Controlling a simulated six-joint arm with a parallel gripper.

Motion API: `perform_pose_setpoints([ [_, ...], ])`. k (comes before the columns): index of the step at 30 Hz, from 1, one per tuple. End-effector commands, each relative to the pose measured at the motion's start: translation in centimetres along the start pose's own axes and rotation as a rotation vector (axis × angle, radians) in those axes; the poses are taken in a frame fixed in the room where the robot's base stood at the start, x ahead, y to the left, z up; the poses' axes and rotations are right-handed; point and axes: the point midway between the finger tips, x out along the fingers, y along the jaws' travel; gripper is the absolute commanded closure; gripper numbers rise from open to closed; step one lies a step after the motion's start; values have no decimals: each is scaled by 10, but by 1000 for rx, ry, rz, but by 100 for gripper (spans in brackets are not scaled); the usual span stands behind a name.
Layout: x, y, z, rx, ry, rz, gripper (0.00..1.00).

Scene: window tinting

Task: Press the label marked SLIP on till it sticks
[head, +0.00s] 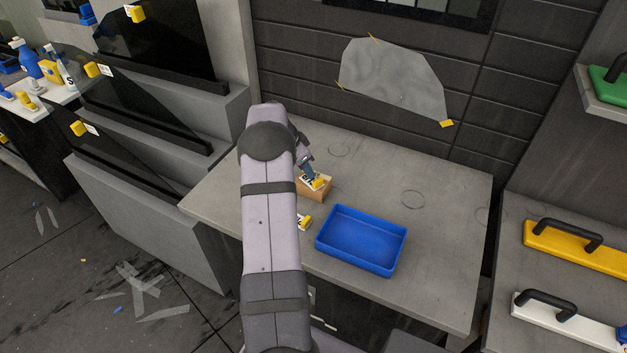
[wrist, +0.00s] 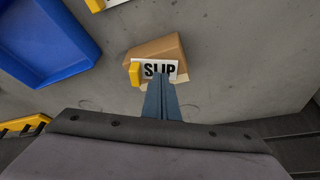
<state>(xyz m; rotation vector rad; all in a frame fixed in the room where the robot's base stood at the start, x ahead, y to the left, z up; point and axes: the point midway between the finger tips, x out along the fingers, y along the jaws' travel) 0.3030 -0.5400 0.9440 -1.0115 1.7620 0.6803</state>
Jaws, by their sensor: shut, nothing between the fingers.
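The label marked SLIP (wrist: 160,69) is white with black letters and a yellow tab (wrist: 135,74) at its left end in the wrist view. It lies against a brown cardboard box (wrist: 160,47) on the grey bench. In the head view the box (head: 316,192) stands left of the blue tray, with the yellow tab (head: 319,183) on top. My gripper (wrist: 160,84) is shut and empty, its blue-grey fingertips at the lower edge of the label. I cannot tell whether they touch it. In the head view my arm hides part of the bench.
A blue tray (head: 360,240) sits right of the box. Another label with a yellow tab (head: 303,222) lies by the tray's left side. The bench (head: 440,205) is clear to the right. Handled yellow (head: 570,248) and white (head: 560,325) tools lie on the right-hand shelf.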

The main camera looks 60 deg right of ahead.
Motion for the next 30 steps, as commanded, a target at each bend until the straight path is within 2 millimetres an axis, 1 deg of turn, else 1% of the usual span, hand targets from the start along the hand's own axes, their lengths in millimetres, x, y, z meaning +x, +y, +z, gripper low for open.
perform_pose_setpoints([
  [1, -6, -1, -3, 1, 2, -3, 100],
  [3, -12, -1, -6, 1, 2, -4, 100],
  [21, -52, -1, -23, 1, 4, -5, 100],
  [25, -56, -1, -25, 1, 4, -5, 100],
  [30, -57, -1, -25, 1, 3, -5, 100],
])
